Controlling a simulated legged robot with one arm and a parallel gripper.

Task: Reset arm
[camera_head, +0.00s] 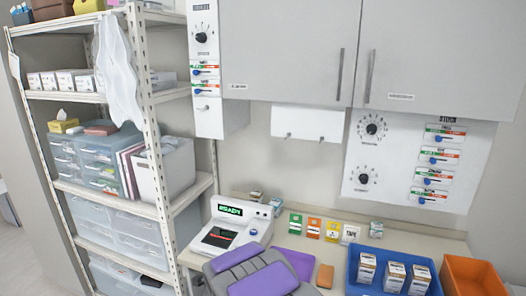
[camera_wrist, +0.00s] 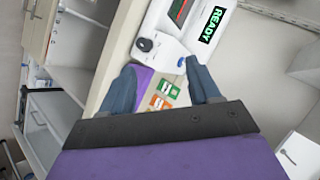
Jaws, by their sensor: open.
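My gripper (camera_wrist: 163,82) shows in the wrist view with its two blue-grey fingers spread apart. Nothing is held between them. Past the fingers lie the counter, a purple flat item (camera_wrist: 142,78) and small green and orange cards or boxes. In the head view my purple and grey arm is folded at the bottom centre, in front of the counter. The fingers cannot be made out in that view.
A white device (camera_head: 232,226) reading "READY" stands on the counter, close behind my arm. To the right are a blue bin (camera_head: 354,272) with several boxes and an orange bin (camera_head: 468,275). A loaded shelf rack (camera_head: 150,120) stands left; cabinets (camera_head: 290,50) hang above.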

